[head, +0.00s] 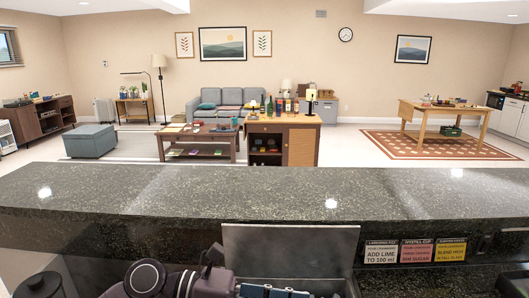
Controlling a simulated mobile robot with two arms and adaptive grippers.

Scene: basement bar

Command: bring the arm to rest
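Links of one of my arms show at the bottom edge, left of centre, below the near side of the dark granite counter (270,190). A dark, finger-like part, perhaps my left gripper (212,258), rises from these links just left of a raised grey metal panel (290,245). I cannot tell whether it is open or shut, and nothing is clearly held in it. My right gripper is not in view.
The counter top is bare. Three signs (417,251) hang on its near face at right. Dark blue items (270,291) lie below the panel, cut off by the frame. A round dark object (40,285) stands at lower left. A bottle cabinet (300,145) stands beyond.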

